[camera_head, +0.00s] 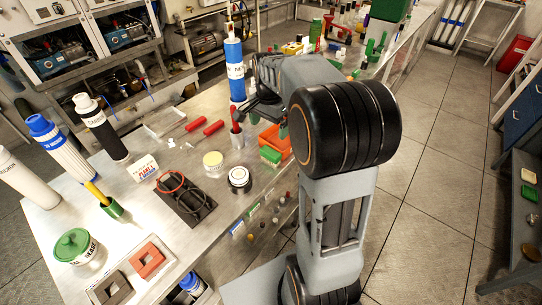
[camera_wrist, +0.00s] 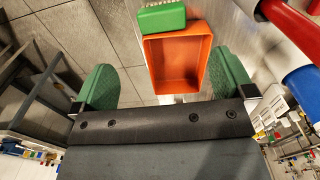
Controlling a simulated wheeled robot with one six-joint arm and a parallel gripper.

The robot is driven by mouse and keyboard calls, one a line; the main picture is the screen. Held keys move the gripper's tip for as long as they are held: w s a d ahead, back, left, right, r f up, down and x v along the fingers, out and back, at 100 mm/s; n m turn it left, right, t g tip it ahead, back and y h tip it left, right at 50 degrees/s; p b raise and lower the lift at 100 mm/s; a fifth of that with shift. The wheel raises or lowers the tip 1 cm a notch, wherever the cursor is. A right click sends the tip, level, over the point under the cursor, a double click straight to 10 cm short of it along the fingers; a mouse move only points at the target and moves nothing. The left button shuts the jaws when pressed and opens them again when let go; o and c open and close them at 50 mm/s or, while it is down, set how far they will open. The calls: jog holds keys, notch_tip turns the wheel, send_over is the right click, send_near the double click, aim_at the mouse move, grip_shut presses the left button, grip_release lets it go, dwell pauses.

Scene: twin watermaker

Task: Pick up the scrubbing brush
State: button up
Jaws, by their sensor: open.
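A green block with a paler underside, which looks like the scrubbing brush (camera_head: 270,156), lies at the near end of an orange tray (camera_head: 268,137) on the steel bench. In the wrist view, the green block (camera_wrist: 162,17) is at the top and the orange tray (camera_wrist: 181,92) is below it, seemingly empty. In the head view, my arm partly hides the gripper and tray.
Red cylinders (camera_head: 213,128) lie to the left. Open floor (camera_head: 440,150) is right of the bench.

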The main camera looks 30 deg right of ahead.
aim_at(270, 152)
jog(key=f, duration=1.3)
jog(key=shift+w+d, duration=0.1)
jog(key=shift+w, duration=0.1)
jog(key=c, duration=0.8)
jog(key=shift+r, duration=5.05)
